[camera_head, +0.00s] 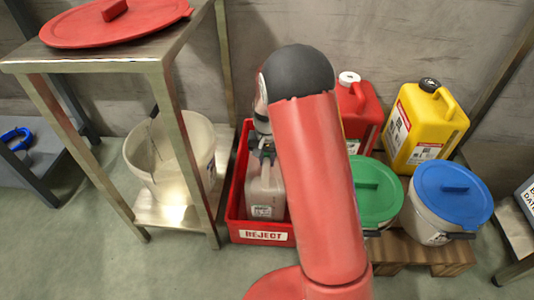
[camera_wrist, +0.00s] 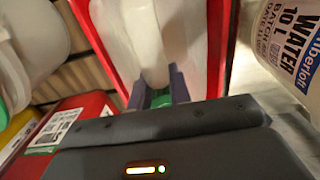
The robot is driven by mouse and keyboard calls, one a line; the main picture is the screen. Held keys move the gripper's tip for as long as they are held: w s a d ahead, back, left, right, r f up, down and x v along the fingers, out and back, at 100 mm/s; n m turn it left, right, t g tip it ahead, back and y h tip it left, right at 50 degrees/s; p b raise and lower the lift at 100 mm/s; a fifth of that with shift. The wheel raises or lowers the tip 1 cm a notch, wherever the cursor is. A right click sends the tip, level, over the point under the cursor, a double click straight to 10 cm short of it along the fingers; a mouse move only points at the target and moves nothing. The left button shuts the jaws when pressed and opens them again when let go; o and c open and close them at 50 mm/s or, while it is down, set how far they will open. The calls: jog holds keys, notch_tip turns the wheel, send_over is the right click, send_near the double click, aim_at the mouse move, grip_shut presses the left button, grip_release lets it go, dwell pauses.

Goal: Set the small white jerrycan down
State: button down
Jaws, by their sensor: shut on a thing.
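The small white jerrycan (camera_head: 264,192) is upright, within the outline of the red crate marked REJECT (camera_head: 262,237). My gripper (camera_head: 263,152) is above it and shut on its top; my red arm hides part of the view on the right. In the wrist view, the jerrycan's pale body (camera_wrist: 135,30) lies beyond my gripper's fingers (camera_wrist: 158,88), between the red crate walls (camera_wrist: 217,45). Whether the jerrycan's base touches the crate floor is hidden.
A white bucket (camera_head: 165,165) stands on the metal table's lower shelf, left of the crate. A red lid (camera_head: 115,24) lies on top. To the right are a red jerrycan (camera_head: 362,110), yellow jerrycan (camera_head: 425,125), green-lidded pail (camera_head: 377,190) and blue-lidded pail (camera_head: 450,195) by a wooden pallet (camera_head: 425,255).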

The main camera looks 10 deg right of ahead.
jog(key=shift+w+f, duration=0.1)
jog(key=shift+f, duration=0.35)
jog(key=c, duration=1.3)
grip_release()
jog(key=shift+f, duration=0.2)
